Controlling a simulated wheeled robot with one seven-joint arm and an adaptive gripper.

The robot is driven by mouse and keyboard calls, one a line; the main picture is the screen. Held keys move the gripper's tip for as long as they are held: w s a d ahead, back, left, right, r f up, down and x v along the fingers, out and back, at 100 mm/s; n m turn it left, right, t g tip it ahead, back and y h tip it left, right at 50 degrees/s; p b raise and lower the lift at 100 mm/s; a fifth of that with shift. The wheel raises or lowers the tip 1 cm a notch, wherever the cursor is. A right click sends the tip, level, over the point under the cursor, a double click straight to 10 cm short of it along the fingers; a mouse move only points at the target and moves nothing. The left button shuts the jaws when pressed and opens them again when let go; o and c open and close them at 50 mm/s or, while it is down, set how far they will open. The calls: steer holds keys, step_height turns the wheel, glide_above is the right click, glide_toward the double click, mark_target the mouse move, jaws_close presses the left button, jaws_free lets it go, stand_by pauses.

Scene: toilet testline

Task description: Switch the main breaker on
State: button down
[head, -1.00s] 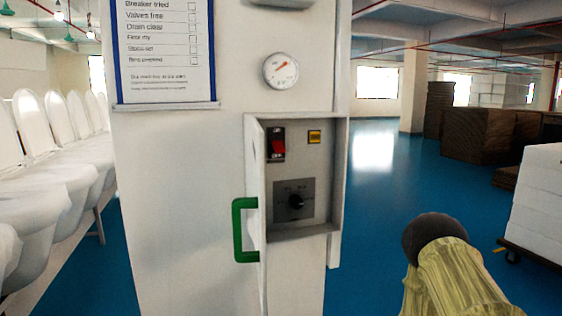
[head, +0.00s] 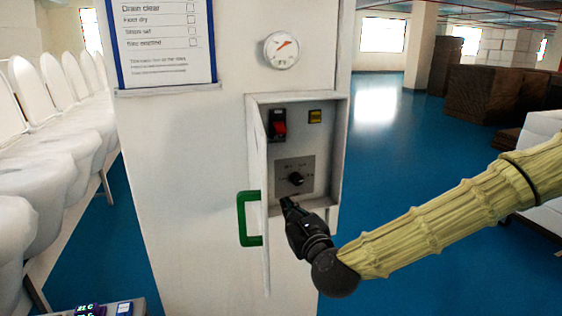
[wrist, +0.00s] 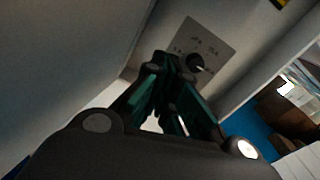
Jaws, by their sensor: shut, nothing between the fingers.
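Which control is the main breaker is not readable. The box door with its green handle (head: 241,218) stands open at the left. My gripper (head: 287,203) is shut and empty at the box's lower edge, just below the knob. In the wrist view the fingertips (wrist: 168,62) appear close to the knob (wrist: 195,62); contact cannot be told.
A round gauge (head: 282,50) and a checklist board (head: 160,45) are on the pillar above. White toilets (head: 60,130) line the left. Brown stacks (head: 490,95) stand at the back right. Blue floor is clear behind my arm.

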mark_target(280, 130)
step_height(280, 130, up, 11)
steer(key=w+d+m+t, duration=0.1)
steer(key=m+t, duration=0.1)
steer(key=m, duration=0.1)
steer(key=shift+w+p, duration=0.25)
steer(key=shift+p, duration=0.05)
steer(key=shift+d, duration=0.1)
steer(key=shift+p+x, duration=2.3)
steer(key=shift+x, duration=2.65)
